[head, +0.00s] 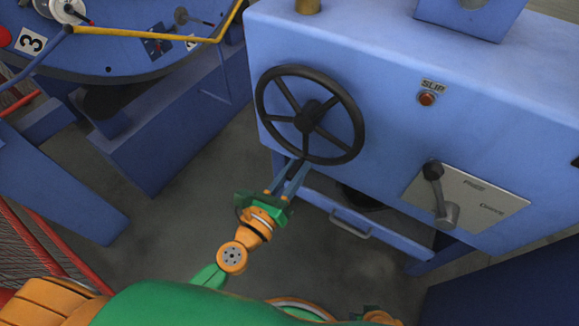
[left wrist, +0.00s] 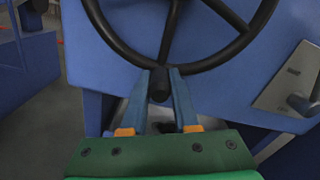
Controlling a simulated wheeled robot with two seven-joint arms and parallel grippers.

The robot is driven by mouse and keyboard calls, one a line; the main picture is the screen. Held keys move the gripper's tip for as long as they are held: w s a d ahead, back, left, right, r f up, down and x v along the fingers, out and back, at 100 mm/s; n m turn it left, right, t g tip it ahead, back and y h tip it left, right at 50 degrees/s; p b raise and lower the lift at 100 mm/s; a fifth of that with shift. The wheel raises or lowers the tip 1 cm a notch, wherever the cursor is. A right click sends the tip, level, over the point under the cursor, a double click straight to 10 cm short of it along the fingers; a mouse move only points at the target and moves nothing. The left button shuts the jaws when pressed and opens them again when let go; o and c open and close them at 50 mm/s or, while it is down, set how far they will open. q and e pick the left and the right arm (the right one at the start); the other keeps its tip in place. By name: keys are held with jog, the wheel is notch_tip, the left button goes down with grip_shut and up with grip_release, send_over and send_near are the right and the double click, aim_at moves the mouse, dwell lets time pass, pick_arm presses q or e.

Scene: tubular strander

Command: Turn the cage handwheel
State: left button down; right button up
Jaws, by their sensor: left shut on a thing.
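The cage handwheel (head: 355,108) is a black spoked wheel on the front of the blue machine housing. A short black grip knob (left wrist: 159,86) sticks out from the bottom of its rim in the left wrist view. My left gripper (head: 299,165) reaches up to the bottom of the wheel. Its two blue-grey fingers (left wrist: 163,76) are on either side of the knob and shut on it. The rim and lower spokes show above the fingers in the left wrist view. My right gripper's fingers do not show.
Right of the wheel are a red button (head: 427,99) under a "SLIP" label and a black-knobbed lever (head: 435,185) on a grey plate. A drawer-like blue panel with a handle (head: 350,226) is below. A yellow rail (head: 140,34) crosses at upper left. Grey floor lies between.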

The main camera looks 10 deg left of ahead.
pick_arm(q)
jog(key=shift+d+r, duration=0.15)
jog(key=shift+r, duration=0.05)
dwell(0.4)
jog(key=c, duration=0.7)
grip_release()
jog(key=shift+o, duration=0.2)
jog(key=shift+f, duration=0.1)
jog(key=shift+s+f, duration=0.1)
jog(key=shift+s, duration=0.15)
jog(key=b+v, duration=0.3)
jog(key=v, duration=0.3)
jog(key=shift+s, duration=0.3)
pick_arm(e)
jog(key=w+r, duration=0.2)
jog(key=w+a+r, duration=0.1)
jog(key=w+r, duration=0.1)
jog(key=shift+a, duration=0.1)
